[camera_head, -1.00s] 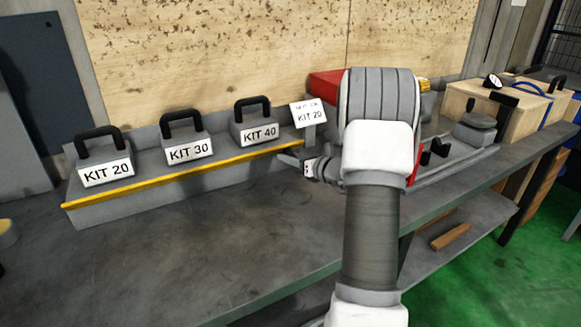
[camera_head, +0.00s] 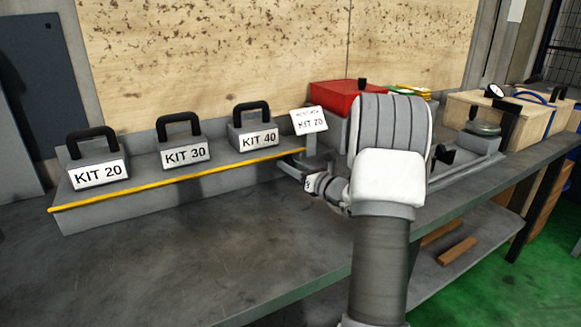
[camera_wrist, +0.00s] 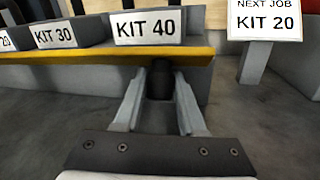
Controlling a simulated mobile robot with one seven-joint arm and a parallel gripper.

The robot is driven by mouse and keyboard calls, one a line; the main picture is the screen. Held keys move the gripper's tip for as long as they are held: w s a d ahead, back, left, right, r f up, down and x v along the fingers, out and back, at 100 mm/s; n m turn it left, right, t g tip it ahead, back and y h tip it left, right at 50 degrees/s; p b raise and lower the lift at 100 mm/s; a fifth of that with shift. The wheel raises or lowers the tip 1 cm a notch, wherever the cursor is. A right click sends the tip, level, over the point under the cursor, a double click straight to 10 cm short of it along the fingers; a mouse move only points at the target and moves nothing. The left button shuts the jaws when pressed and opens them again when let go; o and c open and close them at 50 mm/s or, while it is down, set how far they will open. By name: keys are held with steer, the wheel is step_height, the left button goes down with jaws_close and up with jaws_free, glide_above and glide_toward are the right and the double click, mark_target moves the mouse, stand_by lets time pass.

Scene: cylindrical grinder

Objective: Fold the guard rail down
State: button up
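The guard rail (camera_head: 180,176) is a long bar with a yellow top edge, running along the front of the grey kit shelf. It also crosses the wrist view (camera_wrist: 70,60) and stands up in front of the lower part of the kit blocks. A dark round knob (camera_wrist: 160,80) sits at the rail near its right end. My gripper (camera_wrist: 160,92) is open, its two grey fingers on either side of the knob with narrow gaps visible. I cannot tell whether they touch the rail. In the head view my gripper (camera_head: 290,168) is small at the rail's right end, and my arm hides little of the rail.
Kit blocks with black handles, KIT 20 (camera_head: 98,174), KIT 30 (camera_head: 185,154) and KIT 40 (camera_head: 258,137), stand behind the rail. A card reading KIT 20 (camera_head: 309,121) stands to their right. A red box (camera_head: 345,98) is behind my arm. The bench front (camera_head: 190,265) is clear.

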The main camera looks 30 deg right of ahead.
steer(key=o, duration=0.3)
steer(key=shift+o, duration=0.2)
steer(key=s+d+p, duration=0.1)
steer(key=s, duration=0.4)
steer(key=s+p, duration=0.1)
steer(key=s, duration=0.5)
steer(key=s+d+p, duration=0.1)
steer(key=s, duration=0.5)
steer(key=shift+s+d+f, duration=0.1)
steer(key=shift+d+f, duration=0.05)
steer(key=shift+d, duration=0.2)
